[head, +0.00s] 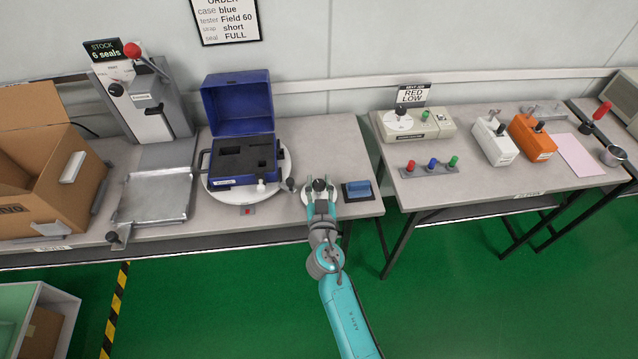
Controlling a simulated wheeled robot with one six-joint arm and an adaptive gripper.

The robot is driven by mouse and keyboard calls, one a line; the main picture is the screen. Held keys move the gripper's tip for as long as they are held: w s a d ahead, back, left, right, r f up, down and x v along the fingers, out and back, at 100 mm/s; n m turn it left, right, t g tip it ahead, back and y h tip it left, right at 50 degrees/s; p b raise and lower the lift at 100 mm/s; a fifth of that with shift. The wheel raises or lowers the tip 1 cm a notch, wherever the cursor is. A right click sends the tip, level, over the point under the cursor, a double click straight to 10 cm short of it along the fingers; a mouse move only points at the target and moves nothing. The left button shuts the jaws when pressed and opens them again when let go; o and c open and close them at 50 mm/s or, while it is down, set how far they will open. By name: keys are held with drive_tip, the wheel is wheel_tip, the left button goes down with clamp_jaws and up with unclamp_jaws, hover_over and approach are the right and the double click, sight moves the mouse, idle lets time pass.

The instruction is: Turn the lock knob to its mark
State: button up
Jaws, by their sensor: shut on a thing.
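The lock knob (319,184) is a small dark knob on a round white plate (307,201) near the front right of the left bench. The fingers cover part of the knob and plate. The mark and the knob's exact angle are too small to tell. Left of the plate, an open blue case (238,100) with dark foam stands on a white turntable (222,197). A small dark ball-ended part (291,184) sits between the turntable and the plate.
A blue block on a dark pad (357,190) lies close right of my gripper. A metal tray (155,197), a press with a red ball handle (132,50) and a cardboard box (40,160) stand left. The right bench (470,189) holds testers beyond a gap.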

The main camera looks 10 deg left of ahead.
drive_tip(key=shift+m+h, duration=1.9)
drive_tip(key=shift+h, duration=1.1)
drive_tip(key=o, duration=1.2)
drive_tip(key=shift+c, duration=0.2)
drive_tip(key=s, duration=0.4)
drive_tip(key=s+a, duration=0.1)
drive_tip(key=s, duration=0.7)
drive_tip(key=shift+a, duration=0.2)
